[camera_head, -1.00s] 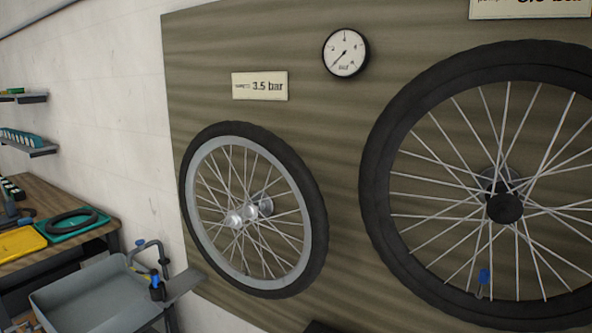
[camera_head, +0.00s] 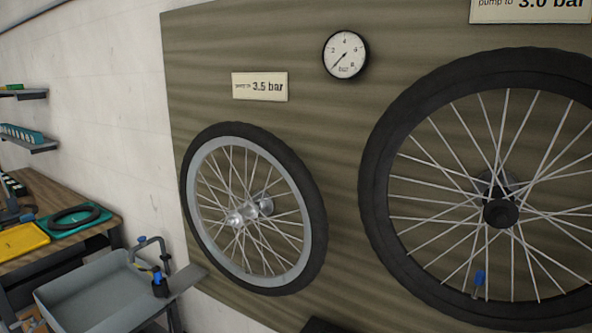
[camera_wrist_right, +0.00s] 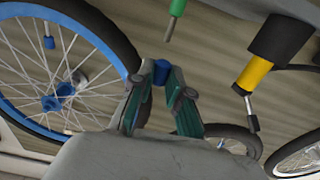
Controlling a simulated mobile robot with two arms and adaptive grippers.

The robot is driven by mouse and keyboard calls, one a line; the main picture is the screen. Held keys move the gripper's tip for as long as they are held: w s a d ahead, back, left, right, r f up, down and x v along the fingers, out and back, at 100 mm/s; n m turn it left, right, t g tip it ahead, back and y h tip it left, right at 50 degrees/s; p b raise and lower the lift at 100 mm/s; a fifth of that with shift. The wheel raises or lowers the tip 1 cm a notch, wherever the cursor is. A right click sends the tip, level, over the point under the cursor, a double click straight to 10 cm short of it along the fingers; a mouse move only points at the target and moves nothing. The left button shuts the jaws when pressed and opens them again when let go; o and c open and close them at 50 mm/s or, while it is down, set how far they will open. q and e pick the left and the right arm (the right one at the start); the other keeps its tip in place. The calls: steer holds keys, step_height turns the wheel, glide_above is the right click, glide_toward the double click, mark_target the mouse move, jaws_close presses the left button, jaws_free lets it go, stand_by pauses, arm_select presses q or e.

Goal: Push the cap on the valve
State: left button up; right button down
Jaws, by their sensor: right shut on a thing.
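In the right wrist view my right gripper (camera_wrist_right: 161,100) has its teal fingers shut on a small blue cap (camera_wrist_right: 161,72), which sits between the fingertips. The valve it belongs to cannot be told for sure. A wheel with a blue rim (camera_wrist_right: 20,108) is at the left of that view, with a blue-tipped valve (camera_wrist_right: 48,42) on it. In the head view a large black-tyred wheel (camera_head: 375,190) at the right has a blue-tipped valve (camera_head: 480,278) low among its spokes. A smaller wheel (camera_head: 316,215) hangs to its left. My left gripper is in neither view.
A grey tray (camera_head: 60,297) and a workbench (camera_head: 45,190) stand at lower left. In the wrist view, a green piece (camera_wrist_right: 177,8) and a yellow-black piece (camera_wrist_right: 254,73) hang close by.

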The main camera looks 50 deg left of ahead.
steer(key=p+v, duration=0.2)
steer(key=v, duration=0.6)
steer(key=shift+p, duration=0.3)
